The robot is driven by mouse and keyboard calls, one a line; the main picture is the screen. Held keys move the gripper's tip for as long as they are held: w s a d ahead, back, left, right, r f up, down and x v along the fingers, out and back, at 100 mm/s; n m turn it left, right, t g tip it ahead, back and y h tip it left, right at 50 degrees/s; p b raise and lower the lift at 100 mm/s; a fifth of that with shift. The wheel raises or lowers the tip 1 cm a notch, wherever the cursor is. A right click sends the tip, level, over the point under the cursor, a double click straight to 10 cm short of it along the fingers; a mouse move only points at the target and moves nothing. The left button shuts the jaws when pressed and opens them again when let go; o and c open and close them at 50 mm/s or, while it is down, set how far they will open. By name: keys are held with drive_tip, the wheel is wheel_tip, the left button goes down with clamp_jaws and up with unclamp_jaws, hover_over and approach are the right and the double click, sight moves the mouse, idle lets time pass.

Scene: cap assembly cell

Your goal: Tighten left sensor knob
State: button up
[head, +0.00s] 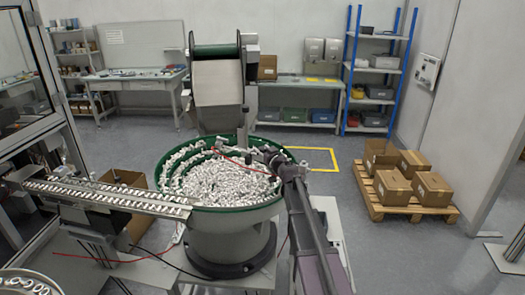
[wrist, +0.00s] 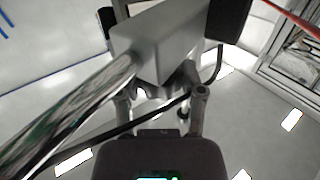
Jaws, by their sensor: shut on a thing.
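My gripper (head: 272,157) is at the right rim of the bowl feeder (head: 233,214), low over its edge. In the wrist view my gripper (wrist: 168,22) has its fingers either side of a grey block (wrist: 158,42) on a shiny metal rod (wrist: 75,110). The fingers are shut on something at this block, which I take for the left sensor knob. The knob itself is hidden by the block and fingers, so its turn cannot be told.
The bowl is full of small white caps (head: 225,180). A feed rail (head: 110,197) runs left from it. A red cable (head: 240,163) crosses the bowl. A hopper (head: 217,85) stands behind. Boxes on a pallet (head: 410,202) are at right, with open floor between.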

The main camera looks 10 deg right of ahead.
drive_tip(key=shift+m+h, duration=0.5)
drive_tip(key=shift+h, duration=0.3)
drive_tip(key=m+h, duration=0.1)
drive_tip(key=h, duration=0.1)
drive_tip(key=m+h, duration=0.2)
drive_tip(key=h, duration=0.1)
drive_tip(key=shift+w+a+m+h, duration=0.1)
drive_tip(key=shift+a+m+h, duration=0.05)
drive_tip(key=shift+m+h, duration=0.15)
drive_tip(key=m+g+h, duration=0.1)
drive_tip(key=m+h, duration=0.1)
drive_tip(key=h, duration=0.2)
drive_tip(key=m+g+h, duration=0.1)
drive_tip(key=m+h, duration=0.2)
drive_tip(key=h, duration=0.1)
drive_tip(key=shift+w+m+g, duration=0.15)
drive_tip(key=shift+m+g, duration=0.15)
drive_tip(key=m+g+h, duration=0.6)
drive_tip(key=g, duration=0.1)
drive_tip(key=shift+w, duration=0.1)
drive_tip(key=shift+s+m+g+h, duration=0.1)
drive_tip(key=shift+m+g+h, duration=0.3)
drive_tip(key=shift+m+g, duration=0.7)
drive_tip(key=shift+s+m+g+h, duration=0.1)
drive_tip(key=shift+m+g+h, duration=0.4)
drive_tip(key=shift+g, duration=1)
drive_tip(key=o, duration=1.2)
drive_tip(key=shift+c, duration=0.2)
drive_tip(key=shift+s, duration=0.1)
